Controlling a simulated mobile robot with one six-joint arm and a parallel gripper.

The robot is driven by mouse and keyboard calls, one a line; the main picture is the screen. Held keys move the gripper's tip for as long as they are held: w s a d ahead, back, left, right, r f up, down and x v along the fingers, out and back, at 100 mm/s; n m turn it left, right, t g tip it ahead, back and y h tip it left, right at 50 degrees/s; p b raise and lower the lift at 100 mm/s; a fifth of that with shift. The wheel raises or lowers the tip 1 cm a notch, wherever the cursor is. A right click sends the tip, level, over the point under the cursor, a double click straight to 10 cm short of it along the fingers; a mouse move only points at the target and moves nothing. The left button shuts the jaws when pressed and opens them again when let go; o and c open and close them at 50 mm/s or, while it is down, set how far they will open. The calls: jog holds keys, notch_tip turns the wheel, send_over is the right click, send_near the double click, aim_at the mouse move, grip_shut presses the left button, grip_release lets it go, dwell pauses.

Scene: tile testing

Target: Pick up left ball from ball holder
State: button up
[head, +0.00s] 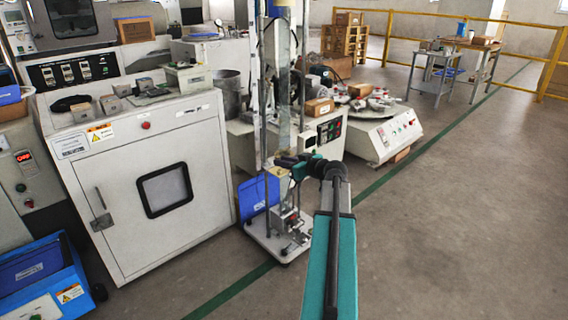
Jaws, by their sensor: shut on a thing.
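My gripper (284,161) is at the end of my teal and black arm, at mid-height against the tall clear tube (284,85) of a test stand. It is small and dark in this view. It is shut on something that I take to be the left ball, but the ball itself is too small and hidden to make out. I cannot pick out the ball holder or any other ball. The stand's white base (277,236) is on the floor below my gripper.
A large white cabinet machine (190,227) stands left of the stand, with a blue bin (257,194) between. A white machine with a round top (387,134) is behind to the right.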

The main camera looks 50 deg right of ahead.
jog(key=b+v, duration=0.1)
jog(key=v, duration=0.5)
dwell(0.9)
